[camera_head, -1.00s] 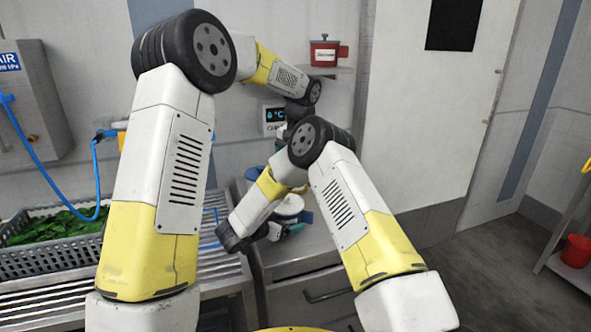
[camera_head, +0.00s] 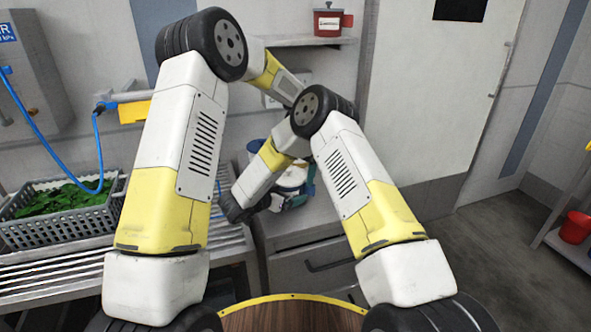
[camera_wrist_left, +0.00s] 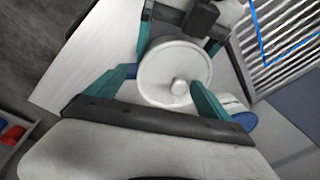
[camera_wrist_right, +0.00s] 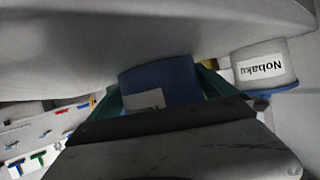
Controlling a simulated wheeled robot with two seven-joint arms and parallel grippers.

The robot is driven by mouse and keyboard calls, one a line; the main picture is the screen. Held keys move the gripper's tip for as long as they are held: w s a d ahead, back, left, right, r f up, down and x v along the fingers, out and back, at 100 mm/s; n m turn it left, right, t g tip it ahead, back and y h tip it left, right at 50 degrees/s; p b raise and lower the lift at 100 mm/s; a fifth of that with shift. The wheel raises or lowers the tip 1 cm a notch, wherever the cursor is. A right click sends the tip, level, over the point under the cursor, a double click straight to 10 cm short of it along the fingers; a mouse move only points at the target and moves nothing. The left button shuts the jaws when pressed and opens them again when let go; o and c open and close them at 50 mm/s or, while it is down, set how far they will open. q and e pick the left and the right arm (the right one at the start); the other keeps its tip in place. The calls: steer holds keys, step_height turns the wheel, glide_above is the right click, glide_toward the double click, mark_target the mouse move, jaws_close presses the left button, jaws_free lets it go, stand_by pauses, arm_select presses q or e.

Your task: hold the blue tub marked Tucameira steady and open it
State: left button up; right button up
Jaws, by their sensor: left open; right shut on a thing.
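The blue tub (camera_wrist_right: 160,82) is between the teal fingers of my right gripper (camera_wrist_right: 158,92), which is shut on it. Only part of its white label shows, too little to read. In the head view the lid (camera_head: 292,176) is partly covered by my right arm.
A pale tub marked Nobaku (camera_wrist_right: 262,65) with a blue part stands close beside. A grey crate of greens (camera_head: 60,215) sits on the slatted rack to the left. A red pot (camera_head: 328,21) is on the wall shelf above. Counter to the tub's right is clear.

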mark_target(296, 178)
arm_select(q)
steer(key=shift+c, duration=0.4)
steer(key=c, duration=1.5)
steer(key=shift+d, duration=0.1)
steer(key=shift+r, duration=0.25)
steer(key=shift+r, duration=0.9)
steer(key=shift+r, duration=2.05)
arm_select(e)
steer(key=o, duration=1.7)
